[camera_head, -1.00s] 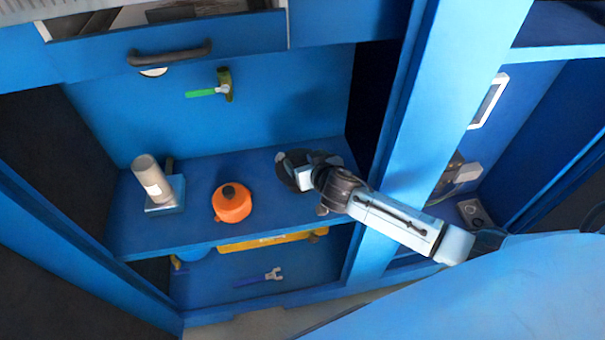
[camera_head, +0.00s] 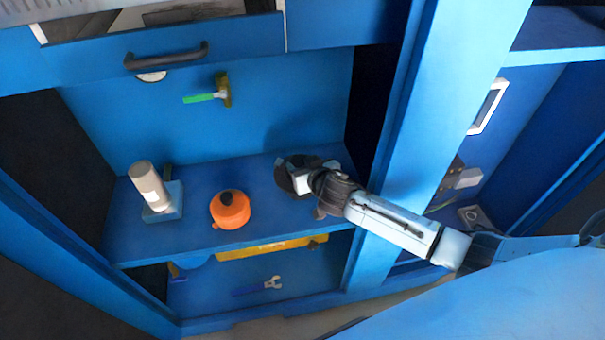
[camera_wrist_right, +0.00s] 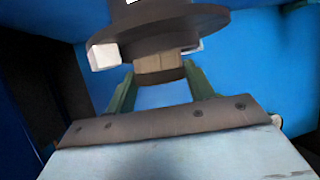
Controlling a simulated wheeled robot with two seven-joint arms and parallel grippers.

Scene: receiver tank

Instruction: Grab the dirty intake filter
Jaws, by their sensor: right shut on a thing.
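The dirty intake filter appears to be the dark, round, disc-like thing (camera_head: 285,178) at the right end of the blue shelf. In the right wrist view it is a wide dark brown disc (camera_wrist_right: 175,32) with a tan stub below it. My right gripper (camera_head: 304,183) is shut on it. In the right wrist view the gripper's fingers (camera_wrist_right: 158,75) stand on both sides of the stub. The arm partly hides the filter in the head view, and I cannot tell for sure whether it is clear of the shelf. My left gripper is not in view.
An orange round container (camera_head: 230,212) stands mid-shelf (camera_head: 255,180). A grey cylinder (camera_head: 148,185) on a blue base is at the shelf's left. A green-handled tool (camera_head: 208,97) hangs on the back wall. A blue upright post (camera_head: 420,130) stands right of the filter.

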